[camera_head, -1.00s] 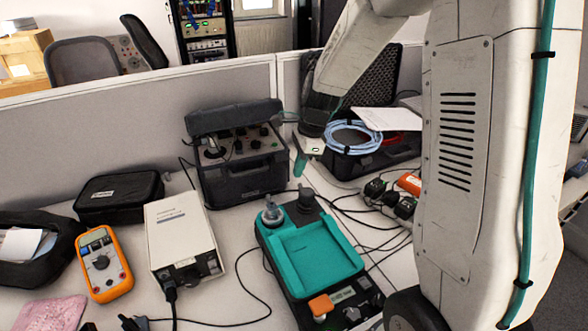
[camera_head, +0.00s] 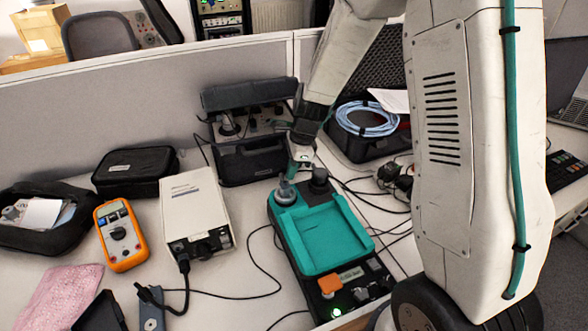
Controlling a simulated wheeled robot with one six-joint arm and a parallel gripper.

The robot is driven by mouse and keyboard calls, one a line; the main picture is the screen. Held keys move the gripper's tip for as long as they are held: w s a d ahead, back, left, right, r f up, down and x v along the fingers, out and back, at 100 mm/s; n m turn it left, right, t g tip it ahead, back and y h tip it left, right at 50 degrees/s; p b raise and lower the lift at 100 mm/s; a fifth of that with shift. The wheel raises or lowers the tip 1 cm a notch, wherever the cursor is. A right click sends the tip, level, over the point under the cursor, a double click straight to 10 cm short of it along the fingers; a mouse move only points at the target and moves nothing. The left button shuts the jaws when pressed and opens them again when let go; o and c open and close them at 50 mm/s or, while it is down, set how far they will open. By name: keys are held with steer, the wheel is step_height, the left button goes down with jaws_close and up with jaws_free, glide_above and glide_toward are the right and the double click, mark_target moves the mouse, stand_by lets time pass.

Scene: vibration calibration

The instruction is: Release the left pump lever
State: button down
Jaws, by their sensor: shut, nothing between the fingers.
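A teal and black device (camera_head: 318,268) stands on the desk, with a recessed teal tray on top. At its far end are a grey metal knob-like fitting (camera_head: 285,194) on the left and a black round knob (camera_head: 319,181) on the right. I cannot tell for certain which part is the left pump lever. My gripper (camera_head: 292,174) has teal fingertips, points down and is shut and empty. It is right at the top of the grey fitting; I cannot tell whether it touches it. The fingertips partly cover the fitting's top.
A black case with knobs (camera_head: 250,160) stands behind. A white box (camera_head: 195,212), an orange multimeter (camera_head: 122,236) and a black pouch (camera_head: 135,170) are on the left. A case with coiled blue cable (camera_head: 365,119) is at the right. Black cables cross the desk.

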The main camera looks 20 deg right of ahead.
steer(key=shift+w+a+n, duration=0.2)
steer(key=shift+a+n, duration=0.1)
steer(key=shift+n, duration=0.3)
steer(key=a+n, duration=0.1)
steer(key=n+g, duration=0.1)
steer(key=n, duration=0.1)
steer(key=shift+w+a, duration=0.35)
steer(key=s+a+n+g+h, duration=0.1)
steer(key=a+n+g, duration=0.1)
steer(key=a+n, duration=0.4)
steer(key=n, duration=0.5)
steer(key=shift+s+a+h, duration=0.2)
steer(key=shift+s+h, duration=0.1)
steer(key=shift+s, duration=0.05)
steer(key=shift+s+a, duration=0.15)
stand_by(0.3)
